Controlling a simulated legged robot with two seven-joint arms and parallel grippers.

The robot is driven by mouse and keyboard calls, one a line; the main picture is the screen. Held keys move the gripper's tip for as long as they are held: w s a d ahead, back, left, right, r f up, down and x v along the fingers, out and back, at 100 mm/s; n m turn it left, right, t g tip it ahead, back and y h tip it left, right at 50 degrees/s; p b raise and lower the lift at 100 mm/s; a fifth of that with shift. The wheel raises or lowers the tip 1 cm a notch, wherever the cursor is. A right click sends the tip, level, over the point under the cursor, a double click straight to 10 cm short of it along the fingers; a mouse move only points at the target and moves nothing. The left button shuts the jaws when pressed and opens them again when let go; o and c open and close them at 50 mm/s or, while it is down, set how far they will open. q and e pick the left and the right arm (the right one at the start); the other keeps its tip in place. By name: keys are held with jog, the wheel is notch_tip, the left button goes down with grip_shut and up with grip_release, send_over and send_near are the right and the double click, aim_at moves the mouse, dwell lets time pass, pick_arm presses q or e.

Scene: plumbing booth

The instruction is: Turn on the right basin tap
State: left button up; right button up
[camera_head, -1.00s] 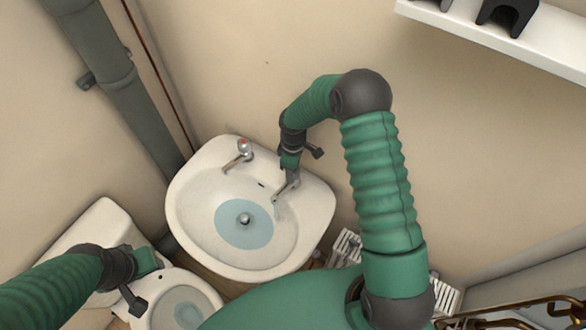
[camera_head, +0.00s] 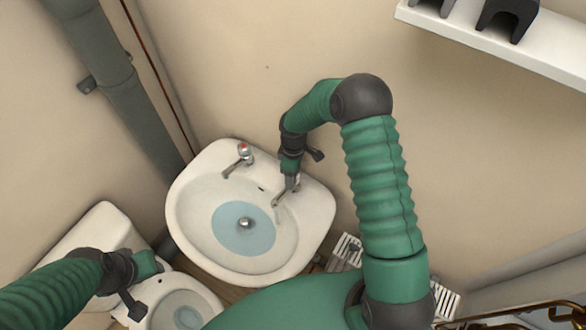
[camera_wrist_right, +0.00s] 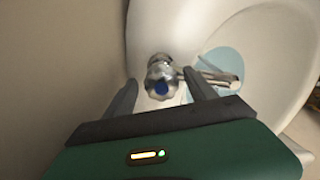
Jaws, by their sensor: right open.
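The white basin (camera_head: 190,215) stands against the wall with a pool of blue water (camera_head: 232,238) around its drain. The right basin tap shows its spout (camera_head: 280,200) in the head view; its head is hidden by my right gripper (camera_head: 291,184). In the right wrist view the chrome tap with a blue-capped knob (camera_wrist_right: 161,80) sits between the open fingers of my right gripper (camera_wrist_right: 160,92), with a gap on each side. The left tap (camera_head: 242,155) has a red cap. My left gripper (camera_head: 150,264) hangs near the toilet; its jaws are unclear.
A toilet (camera_head: 165,308) with its cistern (camera_head: 100,220) stands left of the basin. A grey pipe (camera_head: 125,100) runs down the left wall. A white shelf (camera_head: 490,40) is at top right. Brass pipework (camera_head: 520,312) shows at bottom right.

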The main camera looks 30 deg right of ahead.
notch_tip(320, 180, up, 17)
jog(key=b, duration=0.1)
jog(key=shift+f+b, duration=0.15)
jog(key=shift+b, duration=0.15)
jog(key=s+a+f+m+t, duration=0.1)
jog(key=s+m, duration=0.3)
jog(key=s, duration=0.4)
jog(key=s+a+f+m+t, duration=0.1)
jog(key=s+a+m, duration=0.3)
jog(key=s, duration=0.4)
jog(key=shift+s+a+f+m+t, duration=0.25)
jog(key=shift+s+m+t, duration=0.1)
jog(key=shift+m, duration=0.25)
jog(key=shift+s, duration=0.1)
jog(key=shift+a+r, duration=0.1)
jog(key=shift+a, duration=0.1)
